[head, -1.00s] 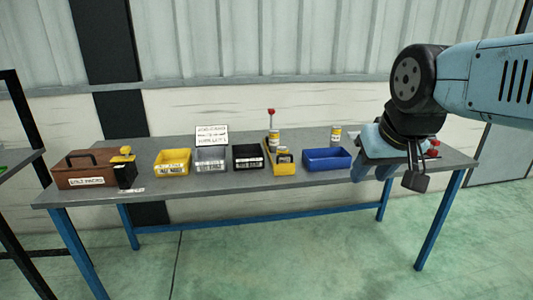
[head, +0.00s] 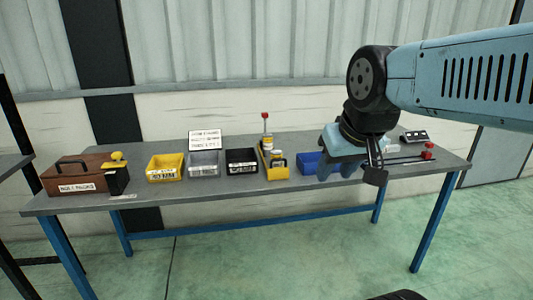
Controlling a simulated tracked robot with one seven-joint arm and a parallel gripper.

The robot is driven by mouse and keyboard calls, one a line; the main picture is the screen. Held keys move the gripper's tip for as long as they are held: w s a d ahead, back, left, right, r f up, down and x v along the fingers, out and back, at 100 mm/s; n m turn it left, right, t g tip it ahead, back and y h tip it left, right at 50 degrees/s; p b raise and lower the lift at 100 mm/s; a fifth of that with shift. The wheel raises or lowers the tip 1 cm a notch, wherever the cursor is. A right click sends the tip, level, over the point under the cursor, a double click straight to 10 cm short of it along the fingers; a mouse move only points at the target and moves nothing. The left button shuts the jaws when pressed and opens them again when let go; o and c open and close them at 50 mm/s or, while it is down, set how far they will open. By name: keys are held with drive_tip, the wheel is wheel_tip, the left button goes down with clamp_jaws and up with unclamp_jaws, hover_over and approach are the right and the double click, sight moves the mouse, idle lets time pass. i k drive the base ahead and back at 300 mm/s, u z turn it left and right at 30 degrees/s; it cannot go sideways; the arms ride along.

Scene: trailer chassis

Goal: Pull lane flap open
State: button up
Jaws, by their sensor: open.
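No lane flap can be made out with certainty. A yellow sloped holder (head: 272,165) stands upright on the bench near its middle, with a small yellow block at its front; a flap on it is too small to tell. A brown box (head: 78,178) labelled as bolt packs, with a black handle, sits at the bench's left end. A black block with a yellow top (head: 117,176) stands beside it.
The grey bench (head: 235,192) has blue legs. Yellow (head: 164,168), grey (head: 204,164) and black (head: 241,162) bins stand left of the holder, with a white sign (head: 205,141) behind. Red-ended rods (head: 428,150) lie at the right end. A wall closes the back.

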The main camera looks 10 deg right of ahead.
sight(281, 172)
drive_tip(key=i, duration=0.85)
drive_tip(key=z, duration=0.05)
